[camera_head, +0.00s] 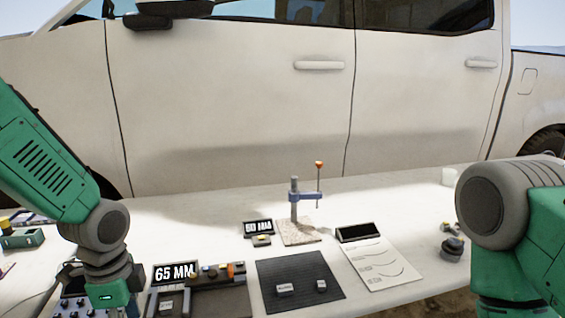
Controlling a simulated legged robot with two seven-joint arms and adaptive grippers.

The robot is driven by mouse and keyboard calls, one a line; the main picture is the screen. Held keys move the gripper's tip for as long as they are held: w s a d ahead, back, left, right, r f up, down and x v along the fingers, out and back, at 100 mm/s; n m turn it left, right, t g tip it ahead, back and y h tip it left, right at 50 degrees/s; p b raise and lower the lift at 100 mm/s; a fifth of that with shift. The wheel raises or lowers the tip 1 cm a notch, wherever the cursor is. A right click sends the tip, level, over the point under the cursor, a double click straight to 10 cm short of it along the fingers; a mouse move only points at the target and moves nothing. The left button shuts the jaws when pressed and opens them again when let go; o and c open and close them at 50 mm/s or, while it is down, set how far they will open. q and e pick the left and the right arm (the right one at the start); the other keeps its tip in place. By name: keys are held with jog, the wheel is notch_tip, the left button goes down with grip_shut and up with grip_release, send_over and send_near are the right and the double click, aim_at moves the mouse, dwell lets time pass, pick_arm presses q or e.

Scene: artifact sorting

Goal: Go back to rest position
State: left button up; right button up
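My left arm (100,225) comes in from the left and points down over the left part of the table. Its gripper is cut off by the bottom edge, so its fingers do not show. My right arm (490,210) stands at the right edge, bent downward; its gripper is out of the picture. The white table (370,192) runs across the view below both arms. I see nothing held, as neither set of fingertips is visible.
A dark mat (300,268) with two small pieces lies at front centre. A clamp stand (295,205) rises behind it. A "65 MM" sign (175,273) and a tray stand near my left arm. A paper sheet (385,266) lies right of the mat. A white truck (230,110) stands behind the table.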

pick_arm(q)
jog(key=s+d+f+n, duration=0.1)
jog(key=s+f+n, duration=0.85)
jog(key=f, duration=0.65)
jog(key=s+a+f+n, duration=0.2)
jog(key=s+f+n, duration=0.3)
jog(key=s, duration=0.8)
jog(key=shift+f+t, duration=0.4)
jog(key=shift+f, duration=0.15)
jog(key=shift+a, duration=0.1)
